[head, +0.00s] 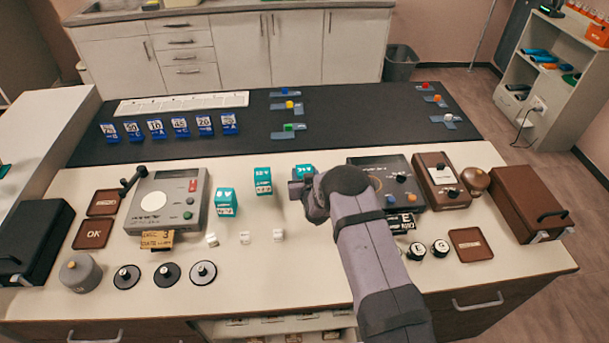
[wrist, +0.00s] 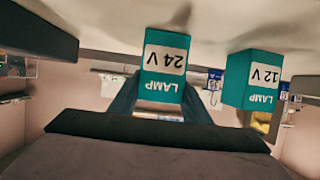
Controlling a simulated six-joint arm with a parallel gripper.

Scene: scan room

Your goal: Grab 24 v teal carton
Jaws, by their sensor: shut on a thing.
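The 24 V teal carton (wrist: 162,88) is a small box with a white label reading LAMP 24 V, upside down in the wrist view. My gripper (wrist: 163,98) is shut on it, one finger along each side. In the head view my gripper (head: 305,192) hides most of this carton (head: 303,170), and only its teal top shows. I cannot tell whether its base touches the counter. The teal 12 V carton (wrist: 253,80) stands apart beside it, and also shows in the head view (head: 263,181). A third teal carton (head: 226,202) is further left.
A grey meter box (head: 168,202) stands left of the cartons. A dark device (head: 385,178) stands close on the right, partly behind my arm. Small white cubes (head: 245,238) lie in front. Blue number cards (head: 181,128) stand on the black mat (head: 250,135) behind.

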